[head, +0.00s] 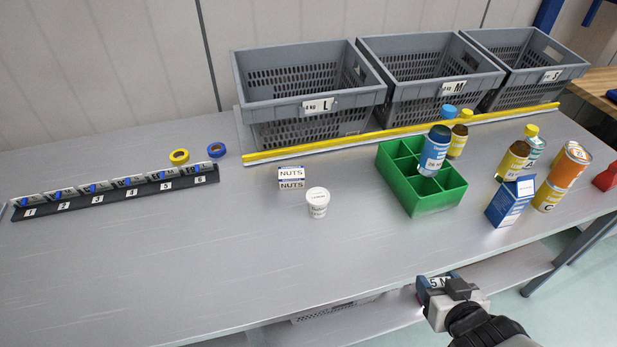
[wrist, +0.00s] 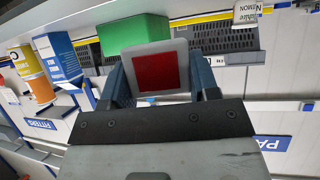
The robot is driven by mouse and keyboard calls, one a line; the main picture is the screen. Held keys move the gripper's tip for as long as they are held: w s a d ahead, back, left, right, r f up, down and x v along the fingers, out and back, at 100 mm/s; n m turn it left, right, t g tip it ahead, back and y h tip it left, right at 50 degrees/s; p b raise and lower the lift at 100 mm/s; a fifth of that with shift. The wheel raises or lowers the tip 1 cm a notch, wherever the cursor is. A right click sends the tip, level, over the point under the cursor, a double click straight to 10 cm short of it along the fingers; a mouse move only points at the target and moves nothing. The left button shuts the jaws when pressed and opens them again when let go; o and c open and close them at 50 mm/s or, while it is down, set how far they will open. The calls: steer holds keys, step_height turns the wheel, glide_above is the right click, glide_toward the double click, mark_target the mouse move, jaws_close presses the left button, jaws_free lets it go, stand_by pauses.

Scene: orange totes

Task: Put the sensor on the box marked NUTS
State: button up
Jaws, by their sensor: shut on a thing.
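My gripper (head: 446,291) is at the lower right of the head view, beyond the table's front edge. It is shut on the sensor (head: 436,281), a small block with a white label that seems to read "5 M". In the wrist view the sensor (wrist: 161,72) shows a red square face in a grey frame between the two fingers. The box marked NUTS (head: 291,178) is a small white box with dark lettering, standing on the table left of centre. The gripper is well to the right of it and nearer the camera.
A white tub (head: 317,203) stands just right of the NUTS box. A green divided bin (head: 428,200), a blue-and-white carton (head: 510,202), bottles and cans occupy the right side. A numbered rack (head: 115,198) and tape rolls (head: 179,157) are left. Grey totes (head: 310,85) line the back.

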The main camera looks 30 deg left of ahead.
steer(key=w+a+r+n+g+y, duration=0.1)
steer(key=w+a+n+g, duration=0.1)
steer(key=a, duration=0.8)
steer(key=w+a+r+n+g+y, duration=0.2)
steer(key=a+n+g, duration=0.3)
steer(key=a, duration=0.5)
steer(key=w+a+r+n+g+y, duration=0.1)
steer(key=w+a+n+g+y, duration=0.1)
steer(key=a, duration=0.7)
steer(key=shift+w+a+r+n+g, duration=0.45)
steer(key=shift+n+g, duration=0.25)
steer(key=shift+n, duration=0.5)
steer(key=shift+f, duration=0.1)
glide_above(302, 170)
steer(key=shift+a+f, duration=0.1)
steer(key=shift+f, duration=0.65)
steer(key=shift+f, duration=1.75)
steer(key=shift+f, duration=0.1)
